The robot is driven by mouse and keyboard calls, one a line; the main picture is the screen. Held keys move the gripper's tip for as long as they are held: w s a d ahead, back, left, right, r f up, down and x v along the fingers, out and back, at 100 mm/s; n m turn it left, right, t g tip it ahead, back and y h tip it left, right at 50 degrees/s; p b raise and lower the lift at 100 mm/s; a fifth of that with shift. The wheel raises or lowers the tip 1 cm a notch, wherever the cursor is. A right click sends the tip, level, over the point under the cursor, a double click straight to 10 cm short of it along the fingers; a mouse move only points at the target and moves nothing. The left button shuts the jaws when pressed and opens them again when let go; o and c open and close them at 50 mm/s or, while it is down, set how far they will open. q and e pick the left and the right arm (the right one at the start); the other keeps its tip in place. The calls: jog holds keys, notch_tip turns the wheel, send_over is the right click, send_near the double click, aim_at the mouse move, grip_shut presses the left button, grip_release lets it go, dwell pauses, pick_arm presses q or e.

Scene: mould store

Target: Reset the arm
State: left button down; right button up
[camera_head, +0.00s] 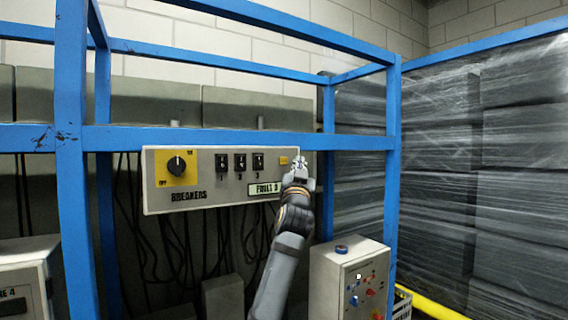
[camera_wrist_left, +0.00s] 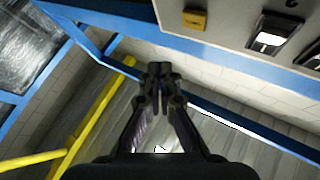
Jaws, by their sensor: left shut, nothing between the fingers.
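My left gripper (camera_head: 301,170) is shut and empty in the head view, in front of the right end of the grey breaker panel (camera_head: 222,192). A small yellow button (camera_head: 283,160) on the panel is just left of the fingertips. In the left wrist view the shut fingers (camera_wrist_left: 160,72) point past the panel's edge, and the yellow button (camera_wrist_left: 194,19) is at the top, apart from them. The panel has a rotary switch on a yellow plate (camera_head: 177,167), three black breakers (camera_head: 240,162) and a display reading what looks like "FAULT 3" (camera_head: 265,189). My right gripper is not in view.
A blue metal frame (camera_head: 200,138) surrounds the panel. A grey control box (camera_head: 347,280) with coloured knobs stands below right. Film-wrapped stacks (camera_head: 480,170) fill the right side. A yellow rail (camera_head: 435,306) runs low at the right. Cables hang beneath the panel.

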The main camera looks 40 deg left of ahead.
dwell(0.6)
